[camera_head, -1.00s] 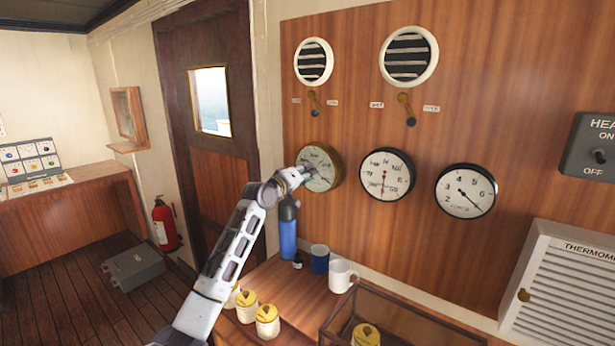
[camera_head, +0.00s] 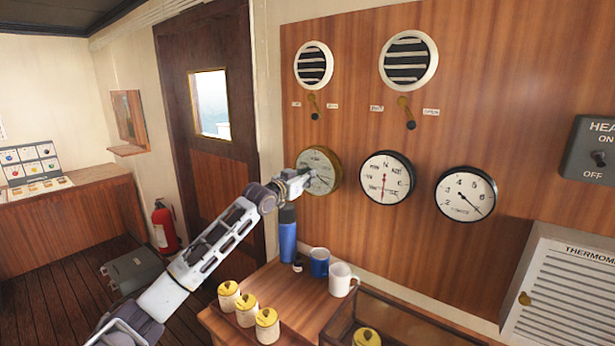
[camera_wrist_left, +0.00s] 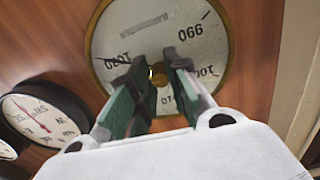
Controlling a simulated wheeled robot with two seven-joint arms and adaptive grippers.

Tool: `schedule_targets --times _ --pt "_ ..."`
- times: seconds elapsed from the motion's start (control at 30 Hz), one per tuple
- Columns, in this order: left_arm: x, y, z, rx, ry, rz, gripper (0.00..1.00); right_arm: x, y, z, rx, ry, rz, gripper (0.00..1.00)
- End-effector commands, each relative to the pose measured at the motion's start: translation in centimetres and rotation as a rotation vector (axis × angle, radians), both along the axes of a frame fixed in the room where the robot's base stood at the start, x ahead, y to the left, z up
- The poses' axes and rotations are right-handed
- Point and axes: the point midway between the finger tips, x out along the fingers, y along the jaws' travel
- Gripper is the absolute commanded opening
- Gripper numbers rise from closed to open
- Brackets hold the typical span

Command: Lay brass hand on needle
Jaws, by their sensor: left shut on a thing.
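The brass-rimmed barometer (camera_head: 320,158) hangs on the wood panel, leftmost of the three dials. My left gripper (camera_head: 306,178) is in front of its face. In the left wrist view the fingers (camera_wrist_left: 156,68) close around a small brass knob (camera_wrist_left: 157,75) at the dial's centre. A dark pointer (camera_wrist_left: 117,60) reaches out left of the fingers near "1020", and a thin dark line (camera_wrist_left: 205,15) shows at the upper right of the face. I cannot tell for sure which is the brass hand and which the needle; the fingers hide the middle. My right gripper is not in view.
Two black-rimmed dials (camera_head: 387,178) (camera_head: 465,194) hang to the right. Below, a blue bottle (camera_head: 288,238), a blue mug (camera_head: 320,262), a white mug (camera_head: 342,279) and several yellow-lidded jars (camera_head: 247,310) stand on the wooden counter. A door (camera_head: 210,150) is at left.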

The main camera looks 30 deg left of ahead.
Motion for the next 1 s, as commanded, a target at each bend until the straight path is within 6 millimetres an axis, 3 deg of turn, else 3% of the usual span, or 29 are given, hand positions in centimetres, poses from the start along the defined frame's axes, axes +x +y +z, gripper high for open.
schedule_targets --times 0.5,1.0 --pt "0.0 0.0 -0.2 0.384 -0.023 0.0 0.0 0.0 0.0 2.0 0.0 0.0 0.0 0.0" --pt "0.0 0.0 -0.2 0.45 -0.03 0.0 0.0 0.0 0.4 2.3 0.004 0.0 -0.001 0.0"
